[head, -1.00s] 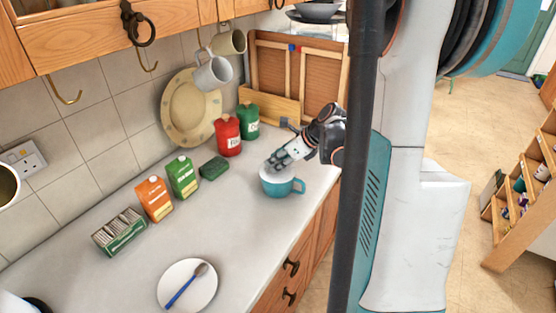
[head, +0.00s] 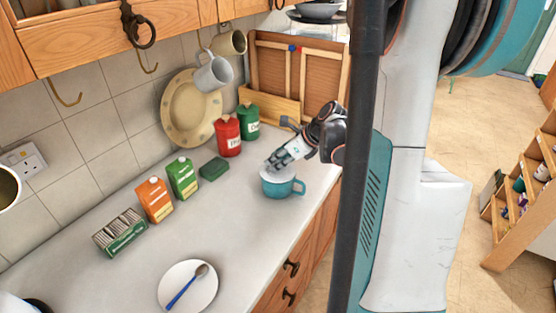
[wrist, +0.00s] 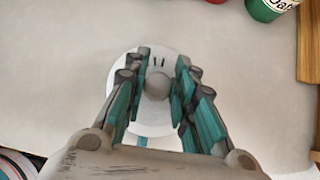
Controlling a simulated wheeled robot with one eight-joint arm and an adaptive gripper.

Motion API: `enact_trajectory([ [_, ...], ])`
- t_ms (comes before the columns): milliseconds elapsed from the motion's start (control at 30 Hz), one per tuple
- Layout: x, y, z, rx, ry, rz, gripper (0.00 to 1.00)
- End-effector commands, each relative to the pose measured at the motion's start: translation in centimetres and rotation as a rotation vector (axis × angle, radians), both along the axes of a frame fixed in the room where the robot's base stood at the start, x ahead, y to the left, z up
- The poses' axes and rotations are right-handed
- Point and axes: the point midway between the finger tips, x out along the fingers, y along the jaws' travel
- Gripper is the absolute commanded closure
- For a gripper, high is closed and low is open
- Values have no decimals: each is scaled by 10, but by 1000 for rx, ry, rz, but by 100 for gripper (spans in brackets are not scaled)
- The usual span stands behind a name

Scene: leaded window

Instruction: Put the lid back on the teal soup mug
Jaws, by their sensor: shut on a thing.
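The teal soup mug (head: 279,188) stands upright on the counter in the head view, its handle to the right. My gripper (head: 277,165) reaches down over it from the upper right. The pale round lid (wrist: 158,58) shows between my fingers in the wrist view, with a grey knob (wrist: 157,84) at its middle. My gripper (wrist: 158,80) is shut on the knob. The lid is at the mug's mouth, partly hidden by my fingers. I cannot tell whether it rests fully on the rim. A bit of teal shows below the lid in the wrist view.
A green sponge (head: 214,169), cartons (head: 154,200), a red canister (head: 228,136) and a green canister (head: 248,122) stand behind and left of the mug. A plate (head: 205,299) with a blue-handled spoon lies nearer. The counter between is clear.

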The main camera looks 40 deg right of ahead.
Motion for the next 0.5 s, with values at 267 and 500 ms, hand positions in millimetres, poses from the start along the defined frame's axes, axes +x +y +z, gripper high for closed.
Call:
enact_trajectory([
  [267,0,0,5,0,0,0,100],
  [500,-1,1,9,0,-1,0,100],
])
